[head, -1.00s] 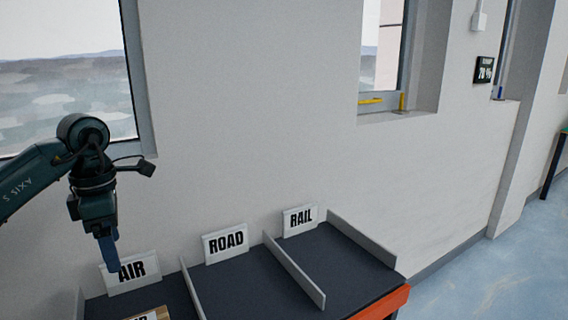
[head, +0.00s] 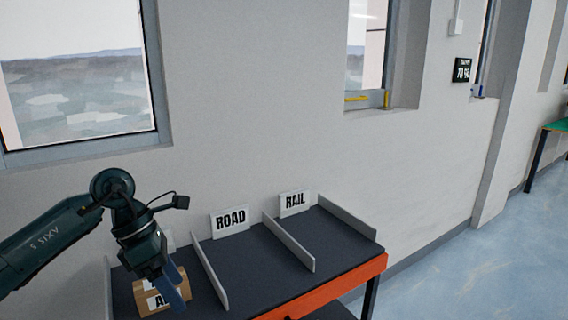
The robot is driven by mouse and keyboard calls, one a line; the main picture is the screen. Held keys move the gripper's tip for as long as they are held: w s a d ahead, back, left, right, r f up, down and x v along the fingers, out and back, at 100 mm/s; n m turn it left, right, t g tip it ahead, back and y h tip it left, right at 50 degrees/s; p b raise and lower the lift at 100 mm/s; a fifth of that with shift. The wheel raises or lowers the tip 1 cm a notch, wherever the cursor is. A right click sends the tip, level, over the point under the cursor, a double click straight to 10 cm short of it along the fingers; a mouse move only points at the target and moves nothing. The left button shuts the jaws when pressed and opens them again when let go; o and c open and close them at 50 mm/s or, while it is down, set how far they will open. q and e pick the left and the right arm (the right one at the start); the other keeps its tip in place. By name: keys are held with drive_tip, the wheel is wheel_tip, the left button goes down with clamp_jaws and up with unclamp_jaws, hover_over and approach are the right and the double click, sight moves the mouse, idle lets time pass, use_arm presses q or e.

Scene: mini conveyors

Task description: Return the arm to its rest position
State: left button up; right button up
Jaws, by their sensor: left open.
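My left arm comes in from the left in the head view. Its dark gripper (head: 168,284) points down in front of the left lane of the dark sorting table (head: 270,262). Its blue finger overlaps a brown box (head: 150,303) with a white label in that lane. The gripper is open; I cannot tell whether the finger touches the box. The AIR sign at the back of this lane is mostly hidden behind my arm. My right gripper is not in view.
The ROAD sign (head: 230,220) and RAIL sign (head: 296,203) stand behind the middle and right lanes, which look empty. Low grey dividers (head: 288,242) separate the lanes. The table has an orange front edge (head: 325,288). A wall stands close behind. Open blue floor (head: 445,270) lies right.

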use_arm(q)
drive_tip(key=s+d+n+t+h+p, duration=0.1)
drive_tip(key=s+d+n+t+h, duration=0.15)
drive_tip(key=d+n+h, duration=0.5)
drive_tip(key=s+d+n+t+h, duration=0.2)
drive_tip(key=s+d+n+h, duration=0.25)
drive_tip(key=d+h, duration=0.55)
drive_tip(key=a+f+n+t+y, duration=0.45)
drive_tip(key=n+t+y, duration=0.2)
drive_tip(key=n, duration=0.55)
drive_tip(key=a+f+n+t+y, duration=0.3)
drive_tip(key=f+n+t+y, duration=0.35)
drive_tip(key=n, duration=0.55)
drive_tip(key=s+a+f+n+g+y, duration=0.2)
drive_tip(key=s+f+n+g, duration=0.1)
drive_tip(key=s+f+n, duration=0.2)
drive_tip(key=s+a+f+n+g+y+p, duration=0.1)
drive_tip(key=s+a+f+n+g+y, duration=0.2)
drive_tip(key=s+f, duration=0.3)
wheel_tip(320, 180, down, 3)
drive_tip(key=shift+s+f+n+y, duration=0.1)
drive_tip(key=shift+s+n+y, duration=0.25)
drive_tip(key=shift+n, duration=0.55)
